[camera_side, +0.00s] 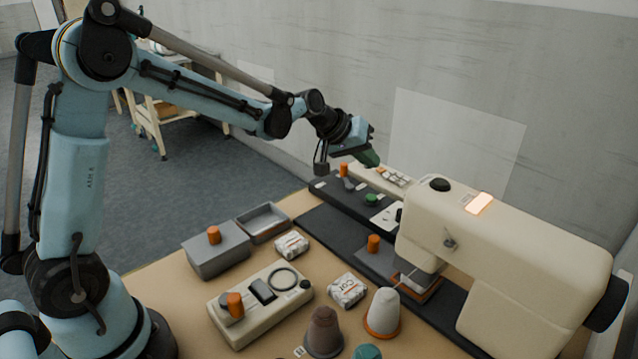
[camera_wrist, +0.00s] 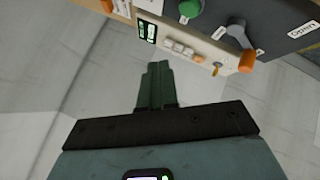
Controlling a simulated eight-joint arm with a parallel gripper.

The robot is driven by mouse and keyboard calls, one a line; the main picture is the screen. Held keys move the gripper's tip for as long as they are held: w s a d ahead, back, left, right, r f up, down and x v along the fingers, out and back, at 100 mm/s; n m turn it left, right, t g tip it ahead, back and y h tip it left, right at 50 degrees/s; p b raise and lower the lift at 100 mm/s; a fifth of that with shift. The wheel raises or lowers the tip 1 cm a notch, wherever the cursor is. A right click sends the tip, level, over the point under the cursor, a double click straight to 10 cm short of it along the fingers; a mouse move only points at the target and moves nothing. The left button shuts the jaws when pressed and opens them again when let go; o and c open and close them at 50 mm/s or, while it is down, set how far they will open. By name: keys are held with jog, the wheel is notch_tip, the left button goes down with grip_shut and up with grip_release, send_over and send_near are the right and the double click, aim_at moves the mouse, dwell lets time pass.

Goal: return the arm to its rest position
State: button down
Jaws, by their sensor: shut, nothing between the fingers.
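My gripper (camera_side: 371,158) is at the end of my outstretched arm, in the air above the back end of the dark control strip in the side view. In the wrist view its green fingers (camera_wrist: 156,84) are together with nothing between them. The gripper touches nothing that I can see. A control panel (camera_wrist: 285,45) shows at the top right of the wrist view, with a green knob (camera_wrist: 190,8) and an orange-tipped lever (camera_wrist: 246,60).
A cream sewing-type machine (camera_side: 520,235) stands at the right of the table. A grey lidded box (camera_side: 215,255), an open grey tray (camera_side: 263,222), wrapped packs (camera_side: 347,290), a cream control box (camera_side: 262,300) and thread cones (camera_side: 383,312) stand in front. A wall (camera_side: 440,80) is behind.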

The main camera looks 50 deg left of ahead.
jog(key=s+r+m+g+y, duration=0.1)
jog(key=s+m, duration=0.4)
jog(key=s, duration=2.1)
jog(key=shift+d+g+y, duration=0.3)
jog(key=shift+d+y, duration=0.1)
jog(key=shift+y, duration=0.5)
